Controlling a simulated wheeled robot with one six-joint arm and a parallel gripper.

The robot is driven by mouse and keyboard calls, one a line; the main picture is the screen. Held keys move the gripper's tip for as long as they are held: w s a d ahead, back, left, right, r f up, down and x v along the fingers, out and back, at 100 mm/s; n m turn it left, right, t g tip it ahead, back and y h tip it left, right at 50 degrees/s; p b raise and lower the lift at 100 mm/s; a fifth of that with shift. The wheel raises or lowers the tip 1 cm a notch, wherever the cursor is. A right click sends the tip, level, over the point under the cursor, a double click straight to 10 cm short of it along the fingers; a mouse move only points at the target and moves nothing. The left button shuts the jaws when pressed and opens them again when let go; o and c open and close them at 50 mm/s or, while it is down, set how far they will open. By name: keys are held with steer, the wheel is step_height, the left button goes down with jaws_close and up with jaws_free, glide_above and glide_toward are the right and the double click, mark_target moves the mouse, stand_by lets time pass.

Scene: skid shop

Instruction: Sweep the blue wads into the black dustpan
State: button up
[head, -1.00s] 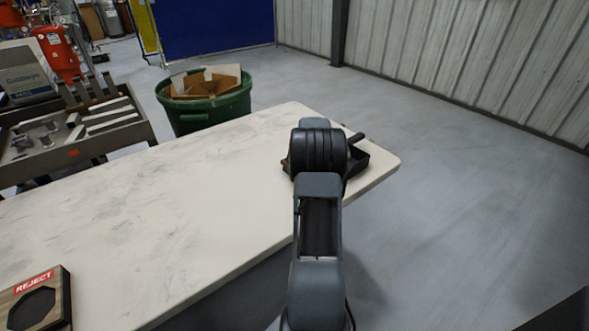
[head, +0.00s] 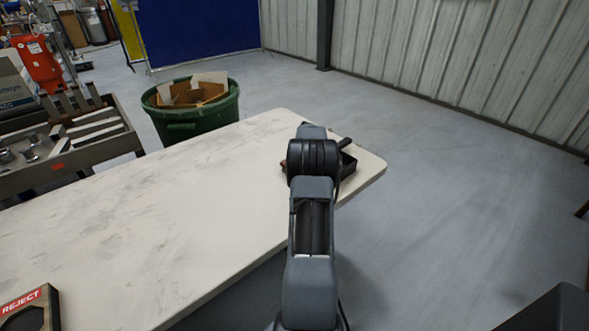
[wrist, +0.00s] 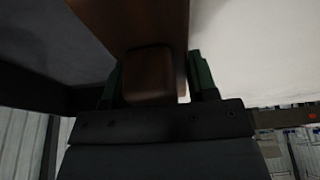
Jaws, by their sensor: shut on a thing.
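The black dustpan (head: 348,164) lies near the table's far right corner in the head view, partly hidden behind my arm. Its short handle points up and to the right. My gripper (wrist: 157,82) shows in the wrist view with its green fingers shut on either side of a brown wooden piece (wrist: 151,68), which looks like a brush handle. The piece widens into a darker brown body towards the top of that view. In the head view my arm hides the gripper and what it holds. No blue wads can be made out in either view.
The pale table (head: 150,220) is mostly bare to the left of my arm. A box marked REJECT (head: 32,308) sits at its near left. A green bin (head: 190,118) of cardboard stands beyond the table, beside a grey tool cart (head: 75,150). Open floor lies right.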

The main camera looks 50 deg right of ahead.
steer(key=shift+s+d+r+p, duration=0.15)
steer(key=shift+d+p, duration=0.55)
steer(key=shift+d, duration=0.75)
steer(key=shift+s+d+r+p, duration=0.15)
steer(key=shift+d+p, duration=0.55)
steer(key=shift+d, duration=0.7)
step_height(320, 180, up, 9)
steer(key=p, duration=0.5)
steer(key=shift+p, duration=0.35)
